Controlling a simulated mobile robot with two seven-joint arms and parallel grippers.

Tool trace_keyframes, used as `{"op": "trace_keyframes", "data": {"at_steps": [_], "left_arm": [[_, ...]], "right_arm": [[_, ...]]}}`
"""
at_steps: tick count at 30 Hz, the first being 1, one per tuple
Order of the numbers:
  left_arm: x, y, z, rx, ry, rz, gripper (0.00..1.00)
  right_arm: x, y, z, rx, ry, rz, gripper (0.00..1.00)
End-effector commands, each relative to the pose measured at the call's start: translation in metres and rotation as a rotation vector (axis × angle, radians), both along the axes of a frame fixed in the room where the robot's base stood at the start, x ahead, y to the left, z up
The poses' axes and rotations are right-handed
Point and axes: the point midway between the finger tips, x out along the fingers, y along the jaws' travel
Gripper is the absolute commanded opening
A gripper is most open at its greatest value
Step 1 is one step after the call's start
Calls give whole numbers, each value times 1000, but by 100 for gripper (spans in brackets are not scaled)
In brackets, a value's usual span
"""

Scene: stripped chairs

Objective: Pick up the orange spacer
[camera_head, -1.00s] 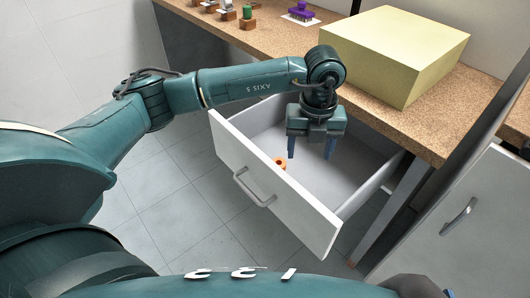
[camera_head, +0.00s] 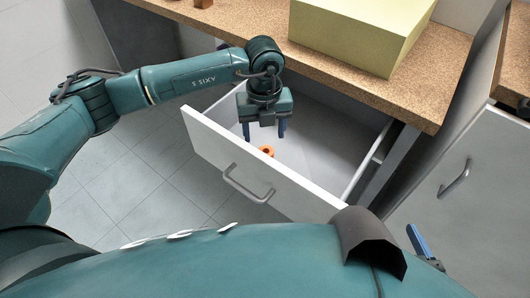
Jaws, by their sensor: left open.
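The orange spacer (camera_head: 267,150) is a small ring lying inside the open drawer (camera_head: 222,151), close to the inner side of its front panel. My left gripper (camera_head: 264,136) points down over the drawer, its two blue fingers apart, open and empty. In the picture the fingertips are just above the spacer, one to each side; whether they are at its height I cannot tell. A blue finger of my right gripper (camera_head: 418,242) shows at the lower right; the rest of it is mostly hidden, so its opening cannot be seen.
The drawer hangs out below a cork-topped counter (camera_head: 440,95) carrying a large yellow block (camera_head: 345,35). A white cabinet with a handle (camera_head: 455,180) stands at the right. The rest of the drawer floor looks clear.

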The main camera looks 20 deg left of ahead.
Motion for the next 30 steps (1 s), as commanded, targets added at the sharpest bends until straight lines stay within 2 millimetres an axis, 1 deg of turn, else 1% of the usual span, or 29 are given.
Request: {"op": "trace_keyframes", "data": {"at_steps": [1,3,8,11,15,18,21,27,30], "left_arm": [[-1,0,-10,0,4,0,62],[0,0,-17,0,1,0,62],[1,-1,-26,0,0,0,62],[3,-2,-39,-1,2,0,62],[7,-3,-61,0,1,0,62],[8,-3,-71,-1,0,0,62],[7,-3,-75,-1,0,-1,62],[8,-3,-75,-1,0,-1,62],[8,-3,-75,-1,0,-1,54]], "right_arm": [[1,1,-2,-3,0,4,77],[1,2,-3,-8,1,9,77],[3,3,-6,-13,2,13,77],[3,3,-9,-16,2,15,77],[3,5,-15,-23,6,21,77],[3,6,-17,-28,9,26,77],[3,7,-18,-30,12,29,77],[3,8,-18,-29,14,32,77],[3,8,-17,-29,13,32,77]]}}
